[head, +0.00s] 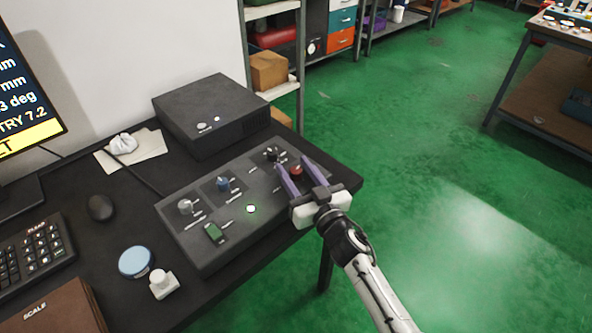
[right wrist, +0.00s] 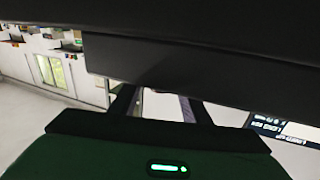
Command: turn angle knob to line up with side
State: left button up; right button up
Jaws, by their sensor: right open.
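A dark grey control box (head: 215,240) lies on the black desk.
A black case (head: 210,120) stands behind the box. A monitor (head: 22,95) on the left shows a reading in deg. Open green floor is on the right.

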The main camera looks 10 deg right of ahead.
jog(key=c, duration=1)
jog(key=shift+d+r+n+y+p, duration=0.1)
jog(key=shift+n+y+p, duration=0.3)
jog(key=shift+y+p, duration=0.25)
jog(key=shift+c, duration=0.2)
jog(key=shift+n+g+y+p, duration=0.5)
jog(key=shift+n+y+p, duration=0.15)
jog(key=shift+y, duration=0.2)
jog(key=shift+d+n+g+y+p, duration=0.1)
jog(key=shift+n+g+y+p, duration=0.2)
jog(key=shift+n+g+y, duration=0.6)
jog(key=n+y, duration=0.1)
jog(key=n+g+y+b, duration=0.1)
jog(key=y, duration=0.1)
jog(key=shift+f, duration=0.3)
jog(key=shift+n+g+y+b, duration=0.55)
jog(key=shift+g+y+b, duration=0.25)
jog(key=shift+g+b, duration=0.1)
jog(key=shift+r+n+g+y+b, duration=0.1)
jog(key=shift+n+g+y+b, duration=0.5)
jog(key=shift+g+b, duration=0.1)
pick_arm(q)
jog(key=shift+w+d+f, duration=0.15)
jog(key=shift+d+f, duration=0.05)
jog(key=shift+w+r, duration=0.1)
jog(key=shift+r, duration=0.05)
pick_arm(e)
jog(key=shift+a, duration=0.2)
